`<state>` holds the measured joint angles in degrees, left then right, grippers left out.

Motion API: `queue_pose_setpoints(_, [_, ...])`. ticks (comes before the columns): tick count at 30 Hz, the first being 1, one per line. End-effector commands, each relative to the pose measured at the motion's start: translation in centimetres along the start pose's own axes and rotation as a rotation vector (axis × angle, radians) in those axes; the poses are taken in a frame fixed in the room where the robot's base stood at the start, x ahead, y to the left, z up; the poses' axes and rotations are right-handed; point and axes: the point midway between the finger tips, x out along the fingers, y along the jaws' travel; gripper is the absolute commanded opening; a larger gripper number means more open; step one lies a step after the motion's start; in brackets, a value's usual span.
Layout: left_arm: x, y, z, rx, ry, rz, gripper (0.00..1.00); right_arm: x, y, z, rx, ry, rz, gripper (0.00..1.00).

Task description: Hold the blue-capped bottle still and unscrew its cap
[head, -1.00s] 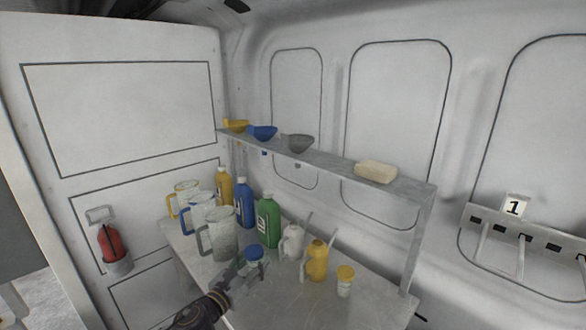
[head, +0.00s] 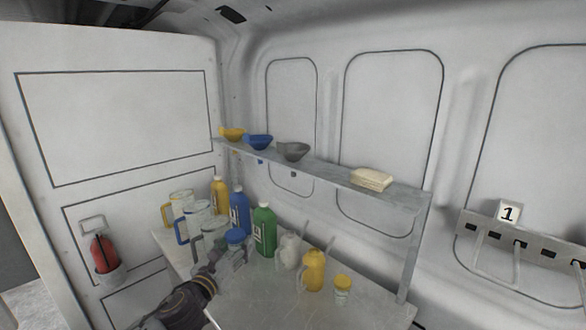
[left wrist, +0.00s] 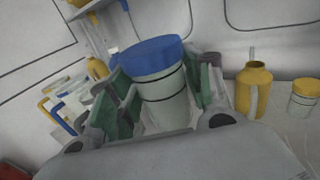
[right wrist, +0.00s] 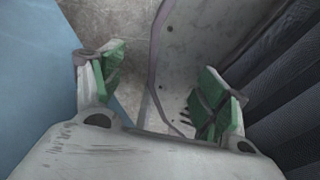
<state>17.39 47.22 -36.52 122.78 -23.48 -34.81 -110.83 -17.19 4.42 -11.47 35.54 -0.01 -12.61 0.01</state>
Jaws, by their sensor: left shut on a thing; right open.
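The blue-capped bottle, a clear jar with a wide blue cap (head: 235,237), is in my left gripper (head: 233,257) in the head view, in front of the green bottle. In the left wrist view the bottle (left wrist: 166,105) stands between the green-padded fingers, which are shut on its body, with the blue cap (left wrist: 150,55) on top and clear of them. It looks raised from the bench, but the gap below is hidden. My right gripper (right wrist: 163,95) is open and empty in the right wrist view, and it is outside the head view.
On the bench (head: 265,300) stand measuring jugs (head: 203,215), yellow, blue and green bottles (head: 264,230), a pale oil can (head: 289,250), a yellow can (head: 313,270) and a yellow-capped jar (head: 342,290). A shelf (head: 330,170) with funnels runs above. The bench's front is clear.

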Motion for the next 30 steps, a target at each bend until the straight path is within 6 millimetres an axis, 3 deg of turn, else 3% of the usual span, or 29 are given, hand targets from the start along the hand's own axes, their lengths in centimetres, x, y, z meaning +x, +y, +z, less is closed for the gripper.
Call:
queue_pose_setpoints(16, [-1.7,2.1,-1.5,-0.004,0.001,0.112,0.10,0.0,0.5,0.1,-0.002,-0.001,0.005,0.75])
queue_pose_setpoints(30, [-3.7,3.8,-5.2,-0.003,0.001,0.195,0.09,0.0,0.4,0.1,-0.002,-0.001,0.004,0.75])
